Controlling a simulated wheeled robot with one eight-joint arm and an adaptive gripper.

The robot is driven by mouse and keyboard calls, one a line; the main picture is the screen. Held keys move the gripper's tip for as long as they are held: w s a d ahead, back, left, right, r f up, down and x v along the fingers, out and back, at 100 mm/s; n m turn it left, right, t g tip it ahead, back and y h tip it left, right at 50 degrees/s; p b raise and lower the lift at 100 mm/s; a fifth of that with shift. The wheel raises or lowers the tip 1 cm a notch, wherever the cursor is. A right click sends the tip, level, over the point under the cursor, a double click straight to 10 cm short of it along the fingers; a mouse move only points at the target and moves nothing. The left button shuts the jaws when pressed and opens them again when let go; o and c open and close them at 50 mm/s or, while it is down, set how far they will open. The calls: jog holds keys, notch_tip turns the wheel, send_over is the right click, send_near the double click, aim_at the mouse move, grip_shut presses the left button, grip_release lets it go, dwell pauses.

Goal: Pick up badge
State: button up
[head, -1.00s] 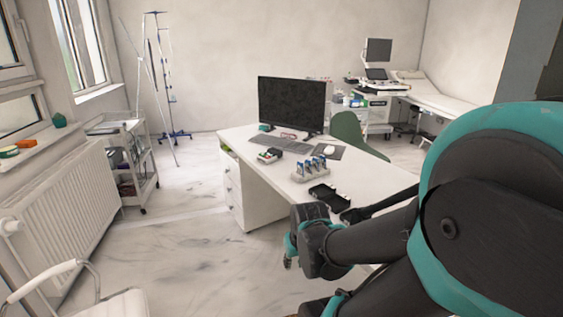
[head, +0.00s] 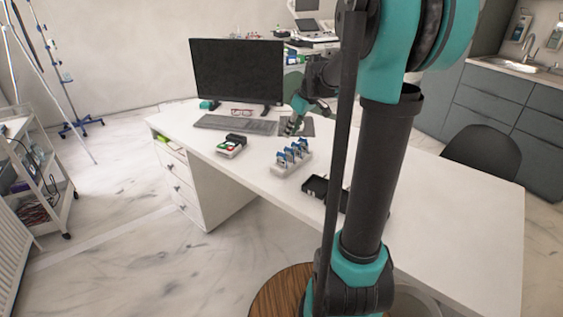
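I cannot make out the badge for sure. Several small blue-and-dark items (head: 291,151) stand upright in a light grey holder (head: 284,170) on the white desk (head: 425,215); they are too small to tell what they are. My gripper (head: 291,127) hangs over the desk, pointing down, just behind the holder in the picture. Its fingers are too small to tell whether they are open or shut, and I see nothing clearly held. My arm hides part of the desk to the right of the holder.
A monitor (head: 238,72), a keyboard (head: 234,125) and red glasses (head: 242,112) are at the back of the desk. A small tray with coloured items (head: 230,147) lies left of the holder. A black tray (head: 316,187) lies in front. The desk's right side is clear.

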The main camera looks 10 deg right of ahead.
aim_at(283, 152)
jog(key=x, duration=0.8)
jog(key=shift+f, duration=0.1)
jog(key=shift+s+x, duration=0.15)
jog(key=shift+x, duration=1.2)
jog(key=shift+s+x, duration=0.2)
jog(key=shift+x, duration=1.15)
jog(key=shift+f, duration=0.1)
jog(key=shift+c, duration=0.6)
grip_shut()
